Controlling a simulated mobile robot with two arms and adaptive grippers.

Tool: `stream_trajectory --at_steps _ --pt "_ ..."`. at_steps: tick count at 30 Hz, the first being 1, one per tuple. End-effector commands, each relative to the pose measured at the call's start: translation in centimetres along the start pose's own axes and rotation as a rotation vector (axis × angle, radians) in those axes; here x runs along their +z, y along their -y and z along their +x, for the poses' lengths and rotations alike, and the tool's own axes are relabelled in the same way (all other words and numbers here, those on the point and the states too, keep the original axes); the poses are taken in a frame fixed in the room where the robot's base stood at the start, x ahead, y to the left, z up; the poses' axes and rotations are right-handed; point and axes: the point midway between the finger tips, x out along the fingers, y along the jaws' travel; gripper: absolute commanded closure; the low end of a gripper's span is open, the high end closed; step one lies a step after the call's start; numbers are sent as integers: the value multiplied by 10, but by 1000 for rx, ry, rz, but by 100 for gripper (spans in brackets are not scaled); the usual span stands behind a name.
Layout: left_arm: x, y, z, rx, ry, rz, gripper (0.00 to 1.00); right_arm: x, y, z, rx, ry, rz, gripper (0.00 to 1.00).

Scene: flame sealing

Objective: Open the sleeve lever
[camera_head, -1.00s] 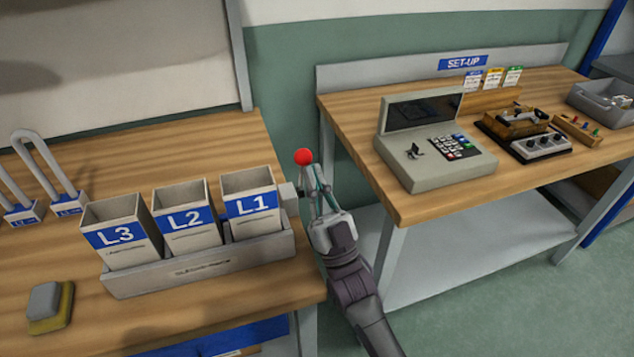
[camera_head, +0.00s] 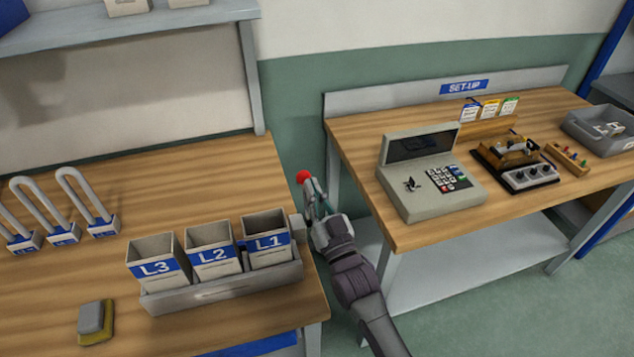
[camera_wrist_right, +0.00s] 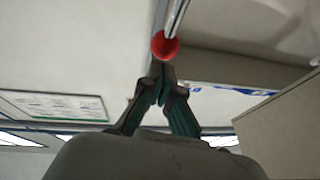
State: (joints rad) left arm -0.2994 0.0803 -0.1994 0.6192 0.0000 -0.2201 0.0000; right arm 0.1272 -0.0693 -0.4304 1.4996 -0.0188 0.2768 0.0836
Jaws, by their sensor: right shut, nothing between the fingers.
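The sleeve lever shows as a red ball knob (camera_head: 303,176) at the right end of the sleeve rack (camera_head: 225,292). In the right wrist view the red knob (camera_wrist_right: 165,46) sits on a thin metal rod, just beyond my fingertips. My right gripper (camera_head: 312,190) is shut and empty, right beside the knob; its closed fingertips (camera_wrist_right: 162,72) point at the knob, and I cannot tell whether they touch it. The rack holds three upright grey sleeves, L3 (camera_head: 158,270), L2 (camera_head: 213,255) and L1 (camera_head: 268,244). My left gripper is not in view.
Several U-shaped shackles (camera_head: 85,210) stand at the left, and a sponge-like block (camera_head: 95,322) lies at the front. A gap separates this bench from the set-up bench (camera_head: 440,225), which carries a grey keypad console (camera_head: 425,175) and a grey bin (camera_head: 600,130).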

Motion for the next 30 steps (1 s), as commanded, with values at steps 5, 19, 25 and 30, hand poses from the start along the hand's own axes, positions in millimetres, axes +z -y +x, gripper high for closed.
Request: stream_trajectory --at_steps 5,19,25,30 --pt "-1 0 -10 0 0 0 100 4 -2 13 8 65 8 100" --pt "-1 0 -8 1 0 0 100 8 -4 24 8 60 7 100" --pt "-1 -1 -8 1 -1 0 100 8 -4 24 8 61 7 100" --pt "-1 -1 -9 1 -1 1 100 8 -4 24 8 61 7 100"
